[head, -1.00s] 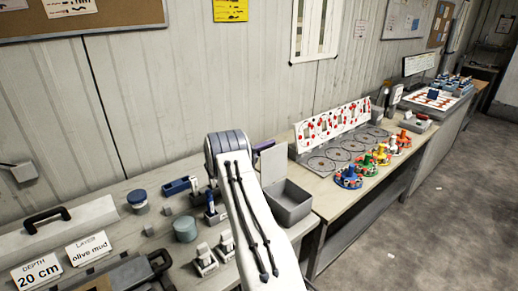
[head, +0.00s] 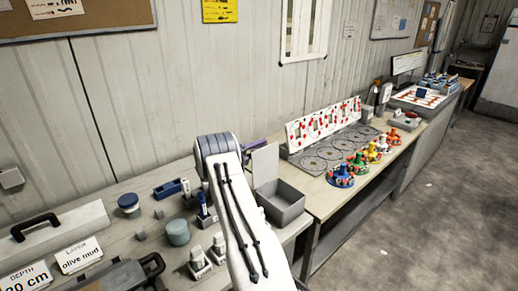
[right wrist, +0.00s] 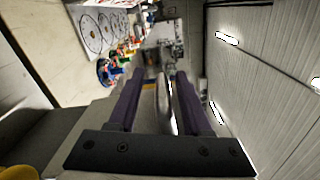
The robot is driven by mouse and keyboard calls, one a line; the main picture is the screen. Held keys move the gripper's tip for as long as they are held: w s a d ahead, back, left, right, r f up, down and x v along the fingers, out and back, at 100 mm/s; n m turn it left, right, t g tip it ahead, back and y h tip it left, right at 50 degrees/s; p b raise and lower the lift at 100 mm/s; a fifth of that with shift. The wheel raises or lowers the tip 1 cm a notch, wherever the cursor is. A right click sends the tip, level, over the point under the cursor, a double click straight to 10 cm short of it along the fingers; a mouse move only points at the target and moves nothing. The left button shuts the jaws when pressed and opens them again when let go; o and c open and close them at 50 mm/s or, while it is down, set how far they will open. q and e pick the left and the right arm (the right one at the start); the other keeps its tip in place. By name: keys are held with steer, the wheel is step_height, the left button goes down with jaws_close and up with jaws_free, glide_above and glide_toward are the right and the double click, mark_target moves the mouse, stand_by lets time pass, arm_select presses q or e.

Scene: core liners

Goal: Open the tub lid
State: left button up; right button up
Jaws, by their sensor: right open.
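The grey tub (head: 292,212) stands at the right end of the near bench in the head view, its top open and its inside visible. A pale flat lid (head: 265,166) stands upright at its left edge. My right arm passes in front and hides part of the tub's left side. A bit of my right gripper (head: 250,145) shows purple behind the lid. In the right wrist view my right gripper (right wrist: 160,80) is open, with a thin pale edge between its purple fingers, probably the lid; contact cannot be told. My left gripper is out of view.
Left on the bench are a round teal pot (head: 177,233), a blue-topped jar (head: 129,204), a blue box (head: 170,189) and a label card (head: 79,255). The right-hand bench holds a red-dotted board (head: 322,121) and several coloured stands (head: 340,177).

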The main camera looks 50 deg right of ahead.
steer(key=a+b, duration=0.1)
steer(key=a, duration=0.2)
steer(key=w+a+b, duration=0.1)
steer(key=a, duration=0.2)
steer(key=a+b, duration=0.1)
steer(key=a, duration=0.2)
steer(key=shift+w+a+f, duration=0.1)
steer(key=shift+w, duration=0.15)
steer(key=shift+a, duration=0.6)
steer(key=shift+w, duration=0.1)
steer(key=s+a+m+t+y, duration=0.1)
steer(key=s+a+m+y, duration=0.25)
steer(key=a, duration=0.75)
steer(key=s+a+r+m+t+y, duration=0.1)
steer(key=s+a+m+y, duration=0.3)
steer(key=a, duration=0.6)
steer(key=s+a+m+t+y, duration=0.15)
steer(key=a+m, duration=0.35)
steer(key=a, duration=0.6)
steer(key=s+a+m+y, duration=0.9)
steer(key=s+a+m, duration=0.2)
steer(key=s+a, duration=0.9)
steer(key=shift+s+f+m+g+y, duration=0.35)
steer(key=shift+s+f+y, duration=0.1)
steer(key=shift+s, duration=0.65)
steer(key=shift+d, duration=0.15)
